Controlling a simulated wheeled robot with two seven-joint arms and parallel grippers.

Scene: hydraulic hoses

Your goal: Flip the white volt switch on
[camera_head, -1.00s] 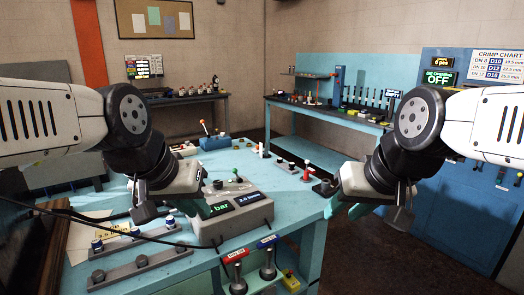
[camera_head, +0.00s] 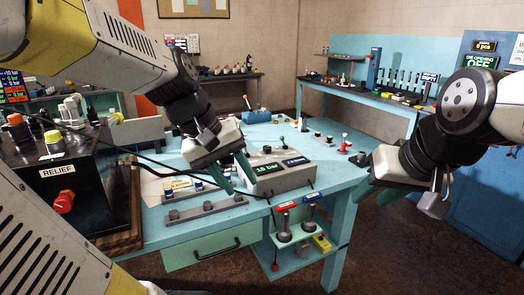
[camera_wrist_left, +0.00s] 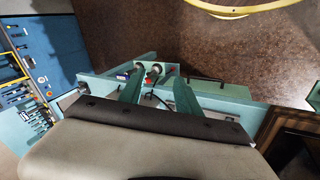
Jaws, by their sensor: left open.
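I cannot make out a switch marked as the white volt switch in either view. Several small white-topped parts (camera_head: 70,108) stand behind the black RELIEF box (camera_head: 62,185) at the left, too small to identify. My left gripper (camera_head: 234,178) is over the blue bench, beside the grey display unit (camera_head: 282,178), with its teal fingers apart and nothing between them. The left wrist view also shows the open left gripper (camera_wrist_left: 157,92) above the bench's front edge. My right gripper (camera_head: 405,192) is right of the bench, its teal fingers apart and empty.
The RELIEF box carries red, yellow and orange knobs. A grey rail with knobs (camera_head: 208,208) lies near the blue bench's (camera_head: 335,178) front edge. Dark floor (camera_head: 420,255) is clear at right.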

